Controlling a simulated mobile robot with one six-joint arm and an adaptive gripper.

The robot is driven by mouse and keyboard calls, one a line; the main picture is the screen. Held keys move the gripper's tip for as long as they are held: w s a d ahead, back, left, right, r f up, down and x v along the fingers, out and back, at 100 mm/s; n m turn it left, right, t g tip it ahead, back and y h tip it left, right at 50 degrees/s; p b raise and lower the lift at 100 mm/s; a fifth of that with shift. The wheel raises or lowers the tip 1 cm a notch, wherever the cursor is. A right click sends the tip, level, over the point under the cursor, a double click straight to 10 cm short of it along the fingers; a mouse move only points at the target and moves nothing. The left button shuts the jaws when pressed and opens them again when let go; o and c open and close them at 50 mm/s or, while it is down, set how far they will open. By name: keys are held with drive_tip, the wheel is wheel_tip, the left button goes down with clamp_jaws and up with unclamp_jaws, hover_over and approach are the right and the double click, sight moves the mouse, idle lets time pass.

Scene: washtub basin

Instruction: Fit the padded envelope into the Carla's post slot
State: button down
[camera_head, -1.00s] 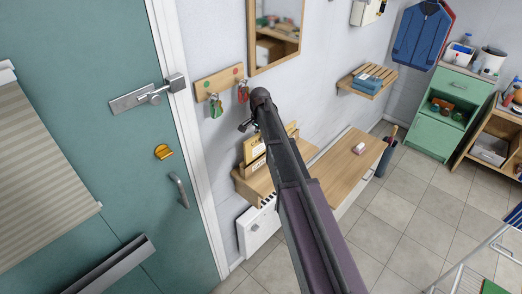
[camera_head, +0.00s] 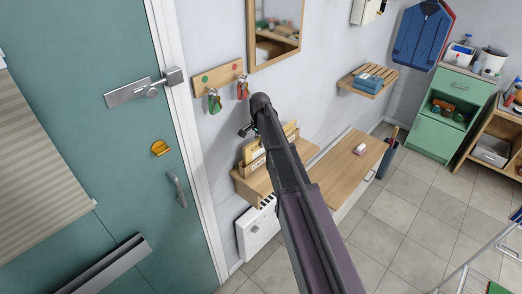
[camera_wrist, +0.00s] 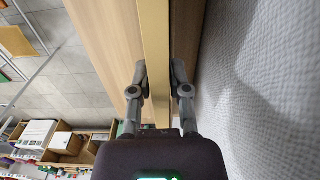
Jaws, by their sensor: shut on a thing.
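My gripper (camera_wrist: 161,85) is shut on a thin, upright, tan-yellow padded envelope (camera_wrist: 154,35), seen edge-on in the wrist view, with one finger on each side. In the head view a wooden letter rack (camera_head: 252,167) with small labels stands on a wooden wall shelf (camera_head: 262,187). Yellowish paper shows at the rack, partly behind my arm. My arm hides my fingertips and part of the rack there. I cannot read which label is Carla's, or tell whether the envelope is inside a slot.
A key board (camera_head: 218,79) with keys hangs above the shelf, near a mirror (camera_head: 274,30). A teal door (camera_head: 110,190) is at left. A wooden bench (camera_head: 345,165) with a small pale item (camera_head: 360,149) stands to the right.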

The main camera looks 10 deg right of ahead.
sight(260, 148)
drive_tip(key=shift+f+b, duration=1.1)
drive_tip(key=shift+f, duration=0.35)
drive_tip(key=shift+f, duration=0.1)
drive_tip(key=shift+s+f+b, duration=0.15)
drive_tip(key=shift+s+b, duration=0.05)
drive_tip(key=shift+b, duration=0.2)
drive_tip(key=c, duration=0.8)
unclamp_jaws()
drive_tip(key=shift+o, duration=1.1)
drive_tip(key=shift+w+f, duration=0.15)
drive_tip(key=shift+w, duration=0.05)
drive_tip(key=shift+r, duration=0.25)
wheel_tip(260, 148, up, 12)
drive_tip(key=p, duration=1.3)
drive_tip(key=shift+r, duration=0.2)
